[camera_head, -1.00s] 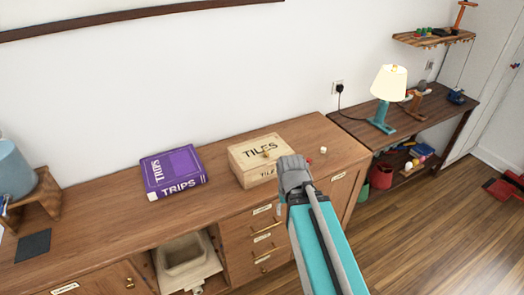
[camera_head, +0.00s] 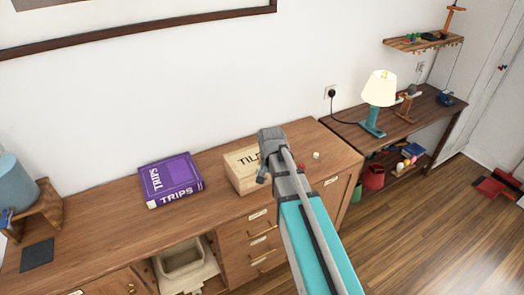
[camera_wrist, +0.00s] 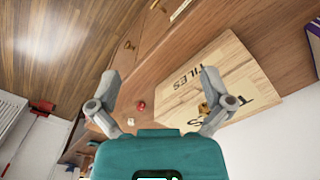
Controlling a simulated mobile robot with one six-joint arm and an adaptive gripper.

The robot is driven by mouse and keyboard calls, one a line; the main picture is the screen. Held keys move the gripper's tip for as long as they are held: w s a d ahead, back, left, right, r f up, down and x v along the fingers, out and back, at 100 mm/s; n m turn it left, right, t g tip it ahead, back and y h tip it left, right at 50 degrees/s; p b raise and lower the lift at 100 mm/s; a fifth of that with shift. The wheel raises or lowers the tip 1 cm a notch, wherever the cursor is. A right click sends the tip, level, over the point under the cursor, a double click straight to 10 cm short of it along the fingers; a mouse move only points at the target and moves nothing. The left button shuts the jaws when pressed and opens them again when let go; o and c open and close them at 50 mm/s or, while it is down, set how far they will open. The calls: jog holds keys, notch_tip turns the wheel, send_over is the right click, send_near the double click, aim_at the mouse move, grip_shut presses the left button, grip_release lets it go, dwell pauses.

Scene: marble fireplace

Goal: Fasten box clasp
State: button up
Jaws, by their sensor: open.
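The wooden box marked TILES (camera_head: 243,180) stands on the wooden cabinet top, its lid looking closed. My gripper (camera_head: 269,158) is over its right part and hides much of the lid and lettering. In the wrist view the box (camera_wrist: 190,94) lies right of centre. A small brass piece (camera_wrist: 204,108) shows on it beside the right finger; I cannot tell whether this is the clasp or a knob, or whether the finger touches it. My gripper (camera_wrist: 160,88) is open in the wrist view, its fingers wide apart with nothing between them held.
A small red piece (camera_wrist: 141,105) and a white one (camera_wrist: 130,121) lie on the cabinet top (camera_head: 104,219) beside the box. A purple TRIPS book (camera_head: 170,178) lies to the left. A lit lamp (camera_head: 379,95) stands on the lower table at right.

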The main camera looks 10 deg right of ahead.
jog(key=w+r+m+p, duration=0.3)
jog(key=w+r+m, duration=0.1)
jog(key=w, duration=0.5)
jog(key=w+r+m+p, duration=0.4)
jog(key=w+r, duration=0.1)
jog(key=w, duration=0.3)
jog(key=shift+w+m+p, duration=0.3)
jog(key=shift+w+m, duration=0.1)
notch_tip(320, 180, down, 14)
jog(key=b, duration=1.3)
jog(key=shift+r+b, duration=0.15)
jog(key=shift+b, duration=0.25)
jog(key=c, duration=1.1)
jog(key=shift+c, duration=0.2)
